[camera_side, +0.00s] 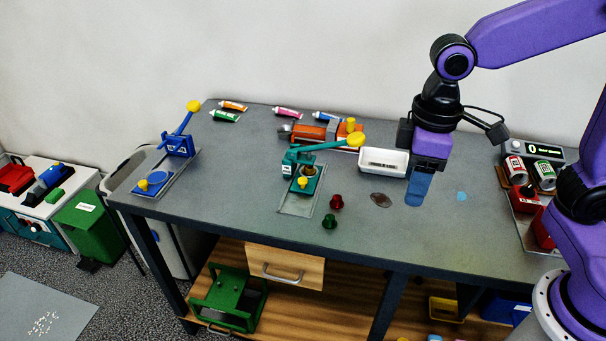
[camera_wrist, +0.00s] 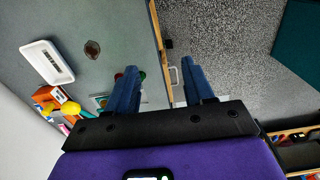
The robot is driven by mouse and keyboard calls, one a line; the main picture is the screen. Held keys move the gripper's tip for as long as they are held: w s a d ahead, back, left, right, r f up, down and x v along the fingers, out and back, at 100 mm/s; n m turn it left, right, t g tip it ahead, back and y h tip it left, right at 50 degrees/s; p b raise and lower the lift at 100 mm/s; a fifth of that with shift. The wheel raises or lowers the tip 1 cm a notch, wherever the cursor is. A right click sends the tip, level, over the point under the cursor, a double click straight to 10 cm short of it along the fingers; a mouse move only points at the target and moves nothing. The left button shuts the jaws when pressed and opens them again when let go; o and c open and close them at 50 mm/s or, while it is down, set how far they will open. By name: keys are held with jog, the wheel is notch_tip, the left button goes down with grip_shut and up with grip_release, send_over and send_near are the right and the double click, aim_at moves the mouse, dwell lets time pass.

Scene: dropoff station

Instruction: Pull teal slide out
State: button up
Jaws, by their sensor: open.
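The teal press (camera_side: 291,168) stands on a grey plate in the middle of the bench. Its teal slide (camera_side: 308,185) sits low at the front with a small yellow knob (camera_side: 303,183), and a brownish round piece shows on it. The teal lever (camera_side: 325,146) reaches right to a yellow ball. My gripper (camera_side: 416,192) is open and empty, pointing down over the bench to the right of the press, beyond the white tray. In the wrist view my gripper (camera_wrist: 160,82) shows two blue fingers apart; the press is mostly hidden behind the left finger.
A white tray (camera_side: 384,162) lies between the press and my gripper. A red peg (camera_side: 336,202) and a green peg (camera_side: 329,221) stand right of the press. An orange device (camera_side: 313,133) is behind it. A blue press (camera_side: 178,143) stands at left.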

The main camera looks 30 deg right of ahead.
jog(key=w+a+m, duration=0.2)
jog(key=w+a, duration=0.2)
jog(key=w, duration=0.6)
jog(key=m, duration=0.7)
send_over(303, 179)
jog(key=f, duration=0.2)
notch_tip(303, 179, down, 17)
jog(key=shift+f, duration=0.1)
